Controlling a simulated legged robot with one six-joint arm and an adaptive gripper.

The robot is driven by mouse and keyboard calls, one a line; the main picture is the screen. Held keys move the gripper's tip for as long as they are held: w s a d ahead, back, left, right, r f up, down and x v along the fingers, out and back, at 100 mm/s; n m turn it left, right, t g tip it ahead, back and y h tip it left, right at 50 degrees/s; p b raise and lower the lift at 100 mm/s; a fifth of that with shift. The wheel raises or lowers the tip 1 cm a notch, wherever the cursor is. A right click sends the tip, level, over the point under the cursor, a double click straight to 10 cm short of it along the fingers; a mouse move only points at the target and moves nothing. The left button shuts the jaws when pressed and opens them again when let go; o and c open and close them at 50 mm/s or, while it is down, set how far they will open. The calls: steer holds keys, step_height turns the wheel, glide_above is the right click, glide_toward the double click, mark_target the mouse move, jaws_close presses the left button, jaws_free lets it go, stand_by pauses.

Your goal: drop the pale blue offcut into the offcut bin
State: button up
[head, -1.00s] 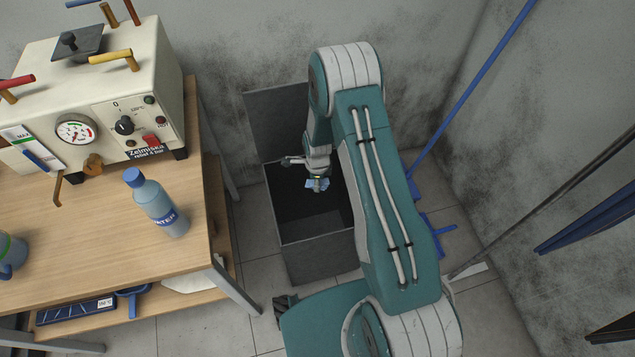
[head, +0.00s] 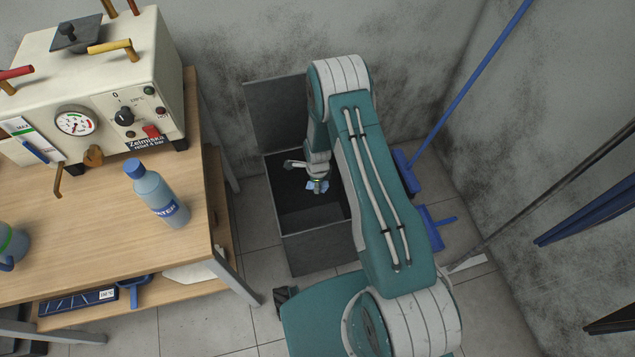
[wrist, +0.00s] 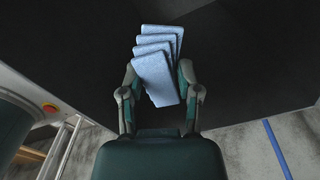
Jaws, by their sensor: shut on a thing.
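The pale blue offcut (wrist: 158,72) is a folded, layered piece between the fingers of my gripper (wrist: 160,90) in the wrist view. My gripper is shut on it. In the head view the offcut (head: 317,187) is a small blue patch at the tip of my gripper (head: 317,182). The offcut bin (head: 317,247) is a grey, square box on the floor with its lid standing open at the back. My gripper and the offcut appear over the bin's dark opening. My arm hides part of the bin's right side.
A wooden table (head: 100,215) stands to the left, with a water bottle (head: 157,193) and a cream machine with a gauge (head: 95,95). A blue broom (head: 405,172) and a blue dustpan (head: 434,226) are right of my arm. Bare floor shows between table and bin.

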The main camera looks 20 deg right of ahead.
steer(key=o, duration=0.9)
step_height(320, 180, up, 12)
steer(key=shift+f, duration=0.1)
stand_by(0.4)
